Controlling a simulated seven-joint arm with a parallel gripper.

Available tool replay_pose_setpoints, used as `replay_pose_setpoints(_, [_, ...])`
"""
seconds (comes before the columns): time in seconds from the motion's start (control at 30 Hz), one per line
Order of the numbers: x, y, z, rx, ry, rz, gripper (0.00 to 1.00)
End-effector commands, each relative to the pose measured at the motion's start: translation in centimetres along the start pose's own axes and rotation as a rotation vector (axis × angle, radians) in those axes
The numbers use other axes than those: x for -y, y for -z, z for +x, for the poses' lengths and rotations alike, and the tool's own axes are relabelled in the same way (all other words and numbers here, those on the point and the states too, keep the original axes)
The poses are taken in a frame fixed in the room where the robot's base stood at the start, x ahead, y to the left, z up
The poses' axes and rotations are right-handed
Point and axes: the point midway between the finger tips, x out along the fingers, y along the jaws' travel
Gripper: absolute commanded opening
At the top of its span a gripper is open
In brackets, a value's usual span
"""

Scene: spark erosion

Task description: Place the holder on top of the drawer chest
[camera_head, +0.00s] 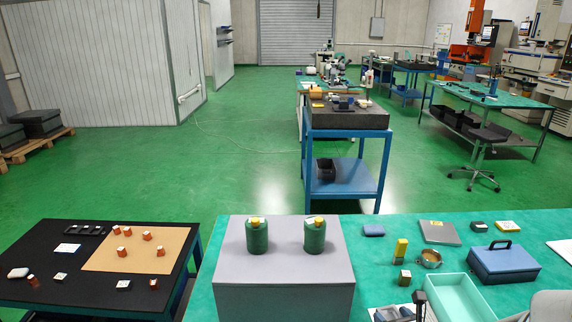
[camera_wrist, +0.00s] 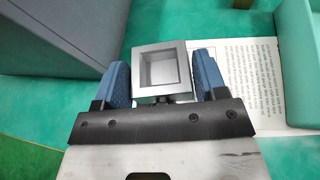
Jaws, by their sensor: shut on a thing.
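The holder (camera_wrist: 160,68) is a small grey square block with a square recess in its top. In the wrist view it sits between the two blue-padded fingers of my gripper (camera_wrist: 162,76), which is shut on it. The drawer chest appears to be the large grey box (camera_head: 285,296) at the front middle of the head view; no drawer fronts show. Its grey side (camera_wrist: 50,45) also fills the upper left of the wrist view, apart from the holder. In the head view the holder cannot be clearly made out near the bottom edge.
On the green bench are a mint tray (camera_head: 455,297), a blue toolbox (camera_head: 503,264) and a brass ring (camera_head: 430,260). A printed sheet (camera_wrist: 240,75) lies below my gripper.

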Motion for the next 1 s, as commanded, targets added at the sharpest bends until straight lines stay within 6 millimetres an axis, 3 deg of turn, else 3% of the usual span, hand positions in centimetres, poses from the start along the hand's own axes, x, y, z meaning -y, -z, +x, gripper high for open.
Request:
replay_pose_setpoints(0.5, [2.8,-5.3,10.0,-0.001,-0.025,-0.016,0.34])
replay_pose_setpoints(1.0, [3.8,-9.4,20.3,-0.001,-0.049,-0.027,0.34])
